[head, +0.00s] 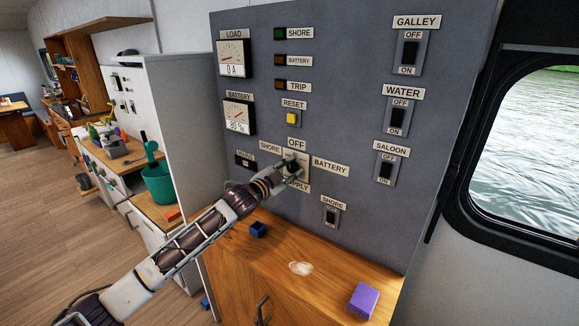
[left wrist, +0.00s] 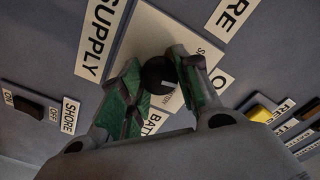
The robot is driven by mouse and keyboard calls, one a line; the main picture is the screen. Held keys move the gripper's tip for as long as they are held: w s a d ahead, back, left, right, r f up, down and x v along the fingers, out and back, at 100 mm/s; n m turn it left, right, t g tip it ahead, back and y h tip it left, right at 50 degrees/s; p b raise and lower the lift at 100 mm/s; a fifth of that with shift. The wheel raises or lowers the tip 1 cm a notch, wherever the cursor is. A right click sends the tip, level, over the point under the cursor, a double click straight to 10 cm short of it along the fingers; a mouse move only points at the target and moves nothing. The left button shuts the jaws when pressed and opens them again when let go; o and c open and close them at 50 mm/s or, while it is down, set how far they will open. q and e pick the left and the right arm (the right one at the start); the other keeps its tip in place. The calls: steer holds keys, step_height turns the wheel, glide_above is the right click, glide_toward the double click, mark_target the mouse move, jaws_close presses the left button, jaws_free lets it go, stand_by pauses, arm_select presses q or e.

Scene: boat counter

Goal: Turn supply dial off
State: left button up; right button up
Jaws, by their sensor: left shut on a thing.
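The supply dial (left wrist: 157,73) is a round black knob with a short white mark on a light plate. In the left wrist view the mark lies near the knob's right lower edge, roughly on the side of the partly hidden OFF label (left wrist: 199,62); its exact direction is hard to tell. My left gripper (head: 292,167) is at the dial in the head view, with the OFF label above, SHORE to the left and BATTERY to the right. In the left wrist view its green-padded fingers (left wrist: 160,82) are closed around the knob. My right gripper is not in view.
The grey panel (head: 350,90) also carries the yellow reset button (head: 292,118), two meters and several switches. Below, the wooden counter (head: 330,291) holds a blue box (head: 258,229) and a purple block (head: 363,300). A window is at the right.

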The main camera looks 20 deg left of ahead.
arm_select(q)
steer(key=shift+r+m, duration=0.1)
steer(key=shift+m, duration=0.3)
steer(key=shift+m+p, duration=0.35)
steer(key=shift+m, duration=0.35)
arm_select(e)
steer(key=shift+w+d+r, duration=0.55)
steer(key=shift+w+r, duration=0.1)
arm_select(q)
steer(key=o, duration=1.1)
steer(key=shift+c, duration=0.2)
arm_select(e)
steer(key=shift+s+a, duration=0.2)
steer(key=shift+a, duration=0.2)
arm_select(q)
steer(key=shift+s, duration=0.1)
